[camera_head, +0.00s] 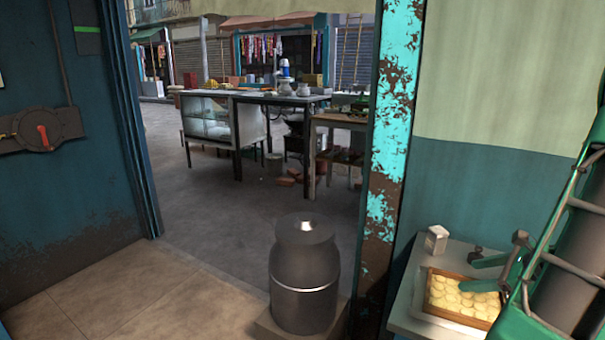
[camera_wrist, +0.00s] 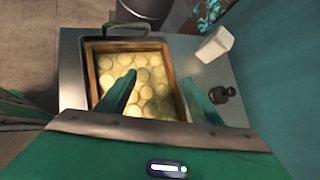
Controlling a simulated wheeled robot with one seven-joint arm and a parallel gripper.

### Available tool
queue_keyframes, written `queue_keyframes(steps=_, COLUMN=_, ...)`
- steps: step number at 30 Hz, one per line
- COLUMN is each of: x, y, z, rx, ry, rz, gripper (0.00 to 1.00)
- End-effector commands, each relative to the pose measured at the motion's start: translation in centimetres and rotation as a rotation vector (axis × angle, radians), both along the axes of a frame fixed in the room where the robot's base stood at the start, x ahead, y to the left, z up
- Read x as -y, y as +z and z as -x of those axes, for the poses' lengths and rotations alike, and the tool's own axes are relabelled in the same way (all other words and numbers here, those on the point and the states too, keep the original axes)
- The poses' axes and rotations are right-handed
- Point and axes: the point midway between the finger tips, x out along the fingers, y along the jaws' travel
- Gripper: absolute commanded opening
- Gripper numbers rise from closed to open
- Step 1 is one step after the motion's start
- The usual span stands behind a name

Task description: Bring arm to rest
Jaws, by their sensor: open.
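My gripper (camera_wrist: 158,77) is open, with its two green fingers spread apart and nothing between them. In the wrist view the fingers point over a wooden-framed tray (camera_wrist: 90,75) that holds several round, pale yellow pieces (camera_wrist: 152,90). In the head view my gripper (camera_head: 468,275) is at the lower right, above the tray (camera_head: 447,275) on a grey counter (camera_head: 405,318). I cannot tell exactly how high the fingers are above the pieces. My green arm fills the right edge of the head view.
A white carton (camera_head: 436,240) and a small dark object (camera_wrist: 221,94) stand on the counter beside the tray. A grey metal milk can (camera_head: 305,275) stands in the doorway. A peeling turquoise door post (camera_head: 395,120) separates doorway and counter. Floor (camera_head: 130,290) at left is clear.

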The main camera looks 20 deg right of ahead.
Motion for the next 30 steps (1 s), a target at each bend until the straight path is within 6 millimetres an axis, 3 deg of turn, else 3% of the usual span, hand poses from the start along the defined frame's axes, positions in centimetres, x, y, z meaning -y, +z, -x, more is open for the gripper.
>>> queue_keyframes(steps=6, x=-5.9, y=0.3, z=-1.2, rx=-0.142, ry=0.349, rz=0.209, gripper=0.59)
queue_keyframes(steps=14, x=-12.2, y=1.3, z=-0.1, rx=-0.287, ry=0.796, rz=0.451, gripper=0.59)
queue_keyframes(steps=21, x=-17.2, y=3.1, z=2.5, rx=-0.371, ry=1.204, rz=0.639, gripper=0.59)
queue_keyframes(steps=30, x=-21.8, y=5.6, z=7.1, rx=-0.405, ry=1.675, rz=0.816, gripper=0.59)
